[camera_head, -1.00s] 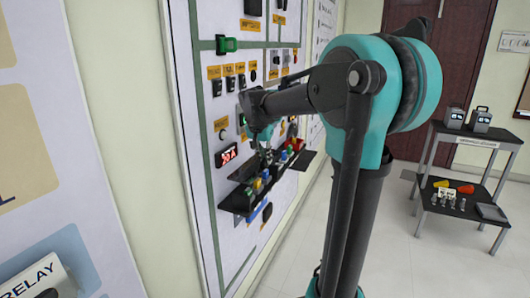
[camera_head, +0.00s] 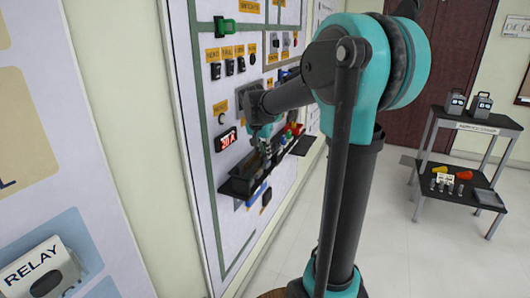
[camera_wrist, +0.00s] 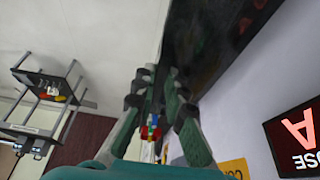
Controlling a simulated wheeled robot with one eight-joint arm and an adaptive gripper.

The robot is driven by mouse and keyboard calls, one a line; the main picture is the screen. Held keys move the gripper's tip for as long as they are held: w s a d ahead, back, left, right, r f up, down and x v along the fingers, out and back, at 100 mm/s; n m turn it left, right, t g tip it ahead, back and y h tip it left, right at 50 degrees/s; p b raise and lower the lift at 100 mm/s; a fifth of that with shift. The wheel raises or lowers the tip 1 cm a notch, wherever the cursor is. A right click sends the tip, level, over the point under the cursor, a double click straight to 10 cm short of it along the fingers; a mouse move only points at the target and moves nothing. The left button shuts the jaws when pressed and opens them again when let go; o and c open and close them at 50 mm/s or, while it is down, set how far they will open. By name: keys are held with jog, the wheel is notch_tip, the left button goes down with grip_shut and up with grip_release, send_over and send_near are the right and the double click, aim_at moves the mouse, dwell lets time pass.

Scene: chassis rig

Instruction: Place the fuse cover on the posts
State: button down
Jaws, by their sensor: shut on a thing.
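My gripper (camera_head: 264,150) is low in front of the wall panel, over the black shelf (camera_head: 236,188). Its two fingers point away from the camera in the wrist view (camera_wrist: 158,75), with a narrow gap between them. It is shut on a dark piece that I take to be the fuse cover; it is small and dark against the shelf, and its outline is hard to tell. No posts can be made out; the gripper and dark parts hide the middle of the shelf. I cannot tell whether the cover touches anything below it.
Coloured parts (camera_head: 294,130) stand towards the shelf's far end. A red display (camera_head: 227,139) sits on the panel above the shelf; it shows close in the wrist view (camera_wrist: 300,140). A black cart (camera_head: 470,127) stands at the right. The floor between is clear.

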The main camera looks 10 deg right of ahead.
jog(key=shift+f, duration=0.55)
jog(key=c, duration=1.5)
grip_release()
jog(key=v, duration=1.2)
